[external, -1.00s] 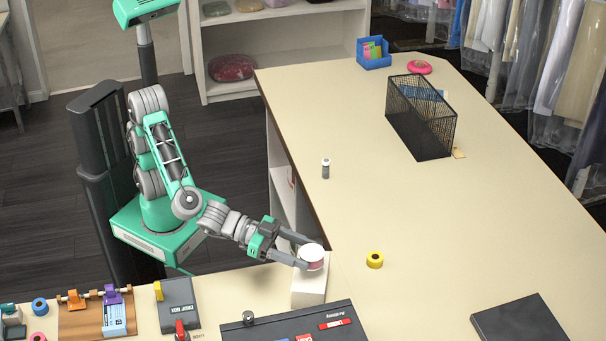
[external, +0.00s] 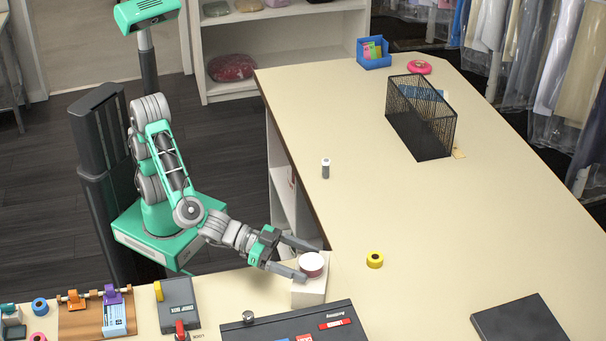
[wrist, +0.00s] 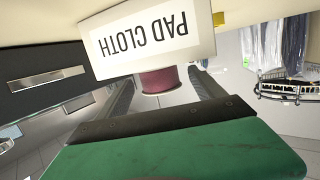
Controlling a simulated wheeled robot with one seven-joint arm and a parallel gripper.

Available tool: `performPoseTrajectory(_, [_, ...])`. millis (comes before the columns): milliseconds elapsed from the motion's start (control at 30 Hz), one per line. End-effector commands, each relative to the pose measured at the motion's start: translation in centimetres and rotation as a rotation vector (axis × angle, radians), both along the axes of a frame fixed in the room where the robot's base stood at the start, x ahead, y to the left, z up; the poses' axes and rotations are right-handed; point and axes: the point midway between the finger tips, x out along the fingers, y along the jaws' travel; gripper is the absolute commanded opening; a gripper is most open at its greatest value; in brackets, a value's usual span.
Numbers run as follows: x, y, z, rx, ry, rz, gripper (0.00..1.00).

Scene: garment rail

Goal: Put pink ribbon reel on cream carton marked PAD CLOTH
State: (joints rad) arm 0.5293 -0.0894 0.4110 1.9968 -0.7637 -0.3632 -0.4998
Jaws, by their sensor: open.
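The cream carton marked PAD CLOTH (external: 309,292) stands on the counter, and its printed label (wrist: 140,38) shows upside down in the wrist view. The pink ribbon reel (external: 312,265), with a white top face, rests on top of the carton. It also shows in the wrist view (wrist: 159,82) against the carton. My gripper (external: 312,262) is open, with one finger on each side of the reel. In the wrist view the fingers stand apart from the reel.
A yellow tape roll (external: 375,260) lies right of the carton. A black tray (external: 290,325) is in front, and a grey box (external: 179,303) stands to the left. A small grey-capped bottle (external: 326,169) and a black mesh basket (external: 420,120) stand farther back. The middle counter is clear.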

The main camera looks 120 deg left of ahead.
Motion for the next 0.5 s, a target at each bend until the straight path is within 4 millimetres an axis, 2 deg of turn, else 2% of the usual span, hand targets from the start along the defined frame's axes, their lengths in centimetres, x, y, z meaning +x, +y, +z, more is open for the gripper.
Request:
performPoseTrajectory(167, [-0.4,-0.2,0.5,0.000,0.000,-0.002,0.78])
performPoseTrajectory(267, [-2.3,-0.7,0.8,-0.002,-0.002,-0.006,0.78])
performPoseTrajectory(500, [-8.3,-1.9,1.9,-0.002,-0.003,-0.007,0.78])
